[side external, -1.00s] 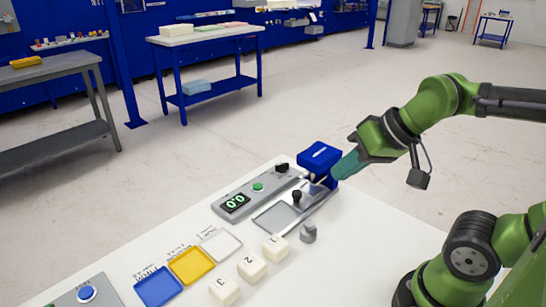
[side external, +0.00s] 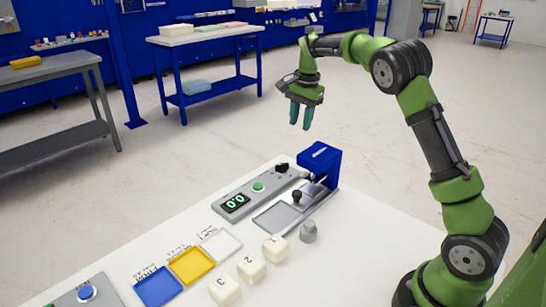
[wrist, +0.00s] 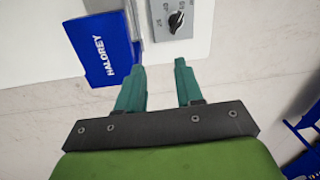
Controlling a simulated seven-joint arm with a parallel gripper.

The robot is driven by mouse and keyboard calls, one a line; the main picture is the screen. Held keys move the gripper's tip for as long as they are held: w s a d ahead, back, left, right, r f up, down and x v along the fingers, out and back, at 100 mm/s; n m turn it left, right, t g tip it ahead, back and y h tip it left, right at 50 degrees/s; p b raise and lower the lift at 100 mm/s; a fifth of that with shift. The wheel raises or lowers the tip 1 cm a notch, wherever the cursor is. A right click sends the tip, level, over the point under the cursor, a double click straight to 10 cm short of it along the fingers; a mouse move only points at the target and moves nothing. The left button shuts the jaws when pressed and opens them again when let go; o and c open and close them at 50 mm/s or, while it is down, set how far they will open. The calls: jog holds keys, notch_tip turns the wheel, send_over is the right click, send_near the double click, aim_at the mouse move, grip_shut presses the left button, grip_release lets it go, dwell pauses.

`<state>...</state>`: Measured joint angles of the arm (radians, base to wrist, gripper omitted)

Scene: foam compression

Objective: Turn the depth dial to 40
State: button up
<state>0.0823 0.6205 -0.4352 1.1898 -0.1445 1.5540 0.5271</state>
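The depth dial is a black knob (wrist: 176,20) on a grey panel with small printed numbers around it, near the top edge of the wrist view. Its white pointer mark is too small to read against the numbers. In the side view the dial (side external: 282,167) sits at the far end of the grey control panel (side external: 262,198), beside the blue press. My gripper (side external: 300,125) is raised above and beyond the panel, pointing down, apart from the dial. Its two teal fingers are open and empty; they also show in the wrist view (wrist: 159,66).
The blue press (side external: 322,158) stands right of the dial, close to it. The panel carries a green button (side external: 258,187) and a display (side external: 235,203) reading 0.0. White foam blocks (side external: 251,268), a grey weight-like piece (side external: 309,232) and coloured trays (side external: 192,265) lie nearer.

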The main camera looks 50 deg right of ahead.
aim_at(282, 167)
jog(key=w+a+m+g, duration=0.1)
jog(key=w+m, duration=0.4)
jog(key=m, duration=0.2)
notch_tip(282, 167, down, 16)
jog(key=shift+f, duration=0.15)
grip_shut()
dwell(0.3)
